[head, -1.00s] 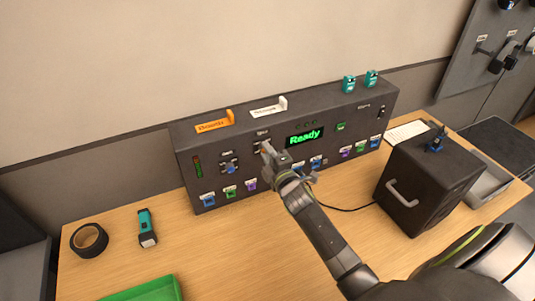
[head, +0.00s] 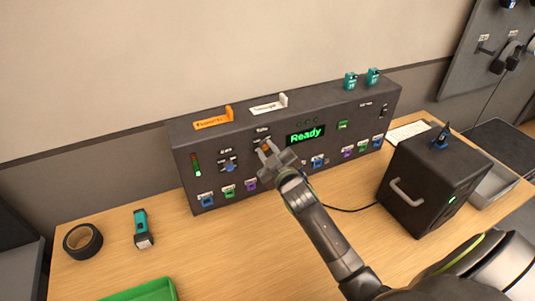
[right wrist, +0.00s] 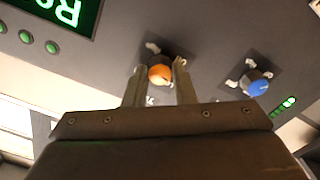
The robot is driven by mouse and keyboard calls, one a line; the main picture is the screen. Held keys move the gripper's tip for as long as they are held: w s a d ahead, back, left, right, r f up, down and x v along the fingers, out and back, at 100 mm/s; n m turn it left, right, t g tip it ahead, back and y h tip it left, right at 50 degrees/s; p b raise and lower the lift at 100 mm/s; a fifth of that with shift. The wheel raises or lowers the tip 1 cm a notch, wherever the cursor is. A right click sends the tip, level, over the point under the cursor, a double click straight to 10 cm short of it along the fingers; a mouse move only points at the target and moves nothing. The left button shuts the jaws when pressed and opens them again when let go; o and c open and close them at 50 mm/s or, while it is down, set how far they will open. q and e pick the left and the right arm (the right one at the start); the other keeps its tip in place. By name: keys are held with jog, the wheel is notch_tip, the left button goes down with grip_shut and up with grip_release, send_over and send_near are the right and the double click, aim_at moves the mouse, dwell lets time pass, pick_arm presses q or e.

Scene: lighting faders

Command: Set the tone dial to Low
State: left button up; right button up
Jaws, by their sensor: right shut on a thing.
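The tone dial is an orange knob (right wrist: 160,74) on the dark console (head: 345,106). In the head view the tone dial (head: 267,148) is partly covered by my right gripper (head: 268,150), below a small label that seems to read Tone. In the right wrist view my right gripper (right wrist: 158,80) has one finger on each side of the knob and is shut on it. The small position marks around the dial are too blurred to read. My left gripper is not in view.
A blue knob (right wrist: 256,84) sits beside the dial. The green display (head: 306,134) reads Ready. A dark box with a handle (head: 402,190) stands right of my arm.

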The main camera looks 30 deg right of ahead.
jog(key=m+b, duration=0.1)
jog(key=m, duration=0.5)
jog(key=shift+f, duration=0.1)
dwell(0.5)
jog(key=o, duration=1)
jog(key=s+a+b, duration=0.1)
jog(key=s+b, duration=0.2)
jog(key=s, duration=1.4)
jog(key=shift+s+b, duration=0.25)
jog(key=shift+b, duration=0.15)
